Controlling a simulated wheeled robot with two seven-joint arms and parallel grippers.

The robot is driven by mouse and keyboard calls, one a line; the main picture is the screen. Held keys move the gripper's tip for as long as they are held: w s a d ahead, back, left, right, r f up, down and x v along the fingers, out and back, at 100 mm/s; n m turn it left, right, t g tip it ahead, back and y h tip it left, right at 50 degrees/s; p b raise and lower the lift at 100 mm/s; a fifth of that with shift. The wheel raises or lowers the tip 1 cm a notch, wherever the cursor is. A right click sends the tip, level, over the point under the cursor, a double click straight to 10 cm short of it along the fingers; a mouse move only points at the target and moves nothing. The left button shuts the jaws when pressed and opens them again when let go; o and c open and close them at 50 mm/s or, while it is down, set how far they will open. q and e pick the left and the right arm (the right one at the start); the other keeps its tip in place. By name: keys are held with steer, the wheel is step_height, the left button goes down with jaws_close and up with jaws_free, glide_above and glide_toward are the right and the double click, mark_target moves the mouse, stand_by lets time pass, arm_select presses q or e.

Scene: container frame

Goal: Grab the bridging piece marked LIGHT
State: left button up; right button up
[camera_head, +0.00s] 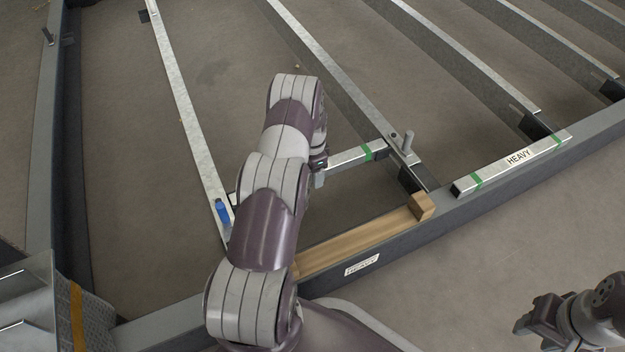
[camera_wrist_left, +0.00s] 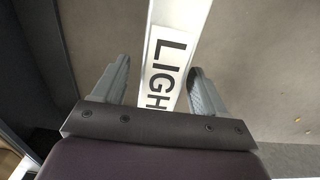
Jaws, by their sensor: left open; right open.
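The bridging piece marked LIGHT (camera_head: 345,159) is a pale metal bar with a green band, spanning two metal joists inside the frame; my left arm hides its middle in the head view. In the left wrist view the bar (camera_wrist_left: 178,35) runs between my fingers, with the letters "LIGH" readable. My left gripper (camera_wrist_left: 157,82) is open, one finger on each side of the bar, not closed on it. In the head view the left gripper (camera_head: 319,168) is mostly hidden behind my arm. My right gripper (camera_head: 532,321) is open and empty at the bottom right, outside the frame.
A wooden block (camera_head: 360,240) lies along the near edge. A blue object (camera_head: 222,212) sits on the left joist, and an upright metal pin (camera_head: 408,142) stands on the other.

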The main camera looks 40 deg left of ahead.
arm_select(q)
steer(key=shift+r, duration=0.2)
jaws_close()
steer(key=shift+w, duration=0.1)
steer(key=shift+r, duration=0.15)
